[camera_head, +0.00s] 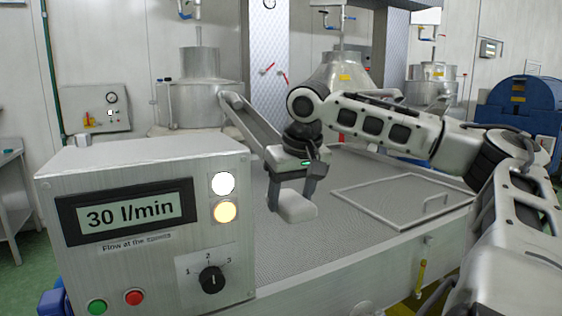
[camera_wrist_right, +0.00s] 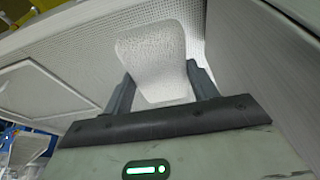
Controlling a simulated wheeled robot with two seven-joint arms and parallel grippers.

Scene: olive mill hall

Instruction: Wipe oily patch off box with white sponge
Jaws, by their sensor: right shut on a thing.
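The box (camera_head: 140,245) is a grey metal control box at the front left of the head view, with a display reading 30 l/min, lamps, buttons and a knob. No oily patch can be made out on its visible faces. The white sponge (camera_head: 297,207) hangs below my right gripper (camera_head: 292,190), which is shut on it, to the right of the box and over the grey mesh surface. In the right wrist view the sponge (camera_wrist_right: 155,62) sits between the two fingers (camera_wrist_right: 158,88). My left gripper is not in view.
The mesh surface (camera_head: 300,245) spreads behind and right of the box, with a framed hatch (camera_head: 400,200) and handle on it. A metal chute (camera_head: 250,122) rises behind the gripper. Steel vessels (camera_head: 200,85) stand at the back. A blue machine (camera_head: 520,110) is far right.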

